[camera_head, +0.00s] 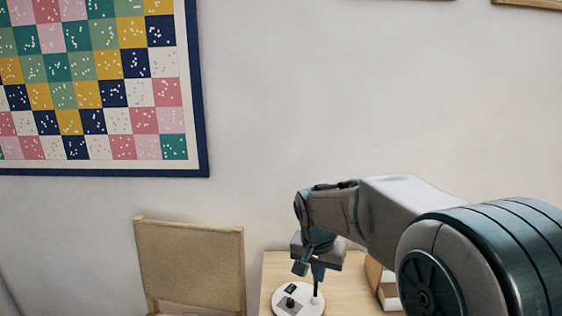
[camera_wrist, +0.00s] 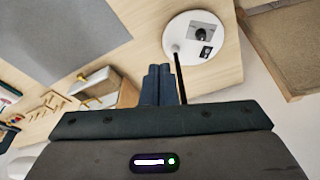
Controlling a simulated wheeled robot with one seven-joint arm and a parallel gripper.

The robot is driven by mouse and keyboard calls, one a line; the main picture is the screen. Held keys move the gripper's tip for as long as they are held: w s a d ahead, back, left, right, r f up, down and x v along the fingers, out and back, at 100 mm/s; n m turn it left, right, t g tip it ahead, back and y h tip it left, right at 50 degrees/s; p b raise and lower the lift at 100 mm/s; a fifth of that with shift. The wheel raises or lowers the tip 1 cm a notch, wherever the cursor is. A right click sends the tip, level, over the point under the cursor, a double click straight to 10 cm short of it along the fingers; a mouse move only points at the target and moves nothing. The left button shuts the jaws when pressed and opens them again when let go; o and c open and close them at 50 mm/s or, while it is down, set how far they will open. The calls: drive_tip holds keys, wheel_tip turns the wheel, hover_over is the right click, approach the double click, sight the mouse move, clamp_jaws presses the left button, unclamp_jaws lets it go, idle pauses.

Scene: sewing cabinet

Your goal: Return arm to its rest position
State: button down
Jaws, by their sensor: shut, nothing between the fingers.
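My gripper (camera_wrist: 158,84) shows in the wrist view with its dark fingers together and nothing between them. In the head view my gripper (camera_head: 318,272) points down over the wooden table, just above or beside a white round base (camera_head: 303,301). The same round base (camera_wrist: 217,48) lies past the fingertips in the wrist view. It bears a small dark knob, a dark label and a thin dark upright rod (camera_wrist: 180,75). My arm reaches in from the right of the head view. I cannot tell whether the gripper touches the rod.
The wooden table (camera_head: 274,270) stands against a pale wall. A chair (camera_head: 190,262) is at its left. A wooden box-like item (camera_head: 373,275) is at the right. Small wooden racks (camera_wrist: 45,103) and a grey surface (camera_wrist: 60,30) show in the wrist view. A patchwork quilt (camera_head: 85,95) hangs above.

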drive_tip(key=s+d+n, duration=0.2)
drive_tip(key=s+d, duration=0.1)
drive_tip(key=s, duration=0.7)
drive_tip(key=s+d+n+y, duration=0.1)
drive_tip(key=s+d+n, duration=0.1)
drive_tip(key=s, duration=0.9)
drive_tip(key=shift+d, duration=0.7)
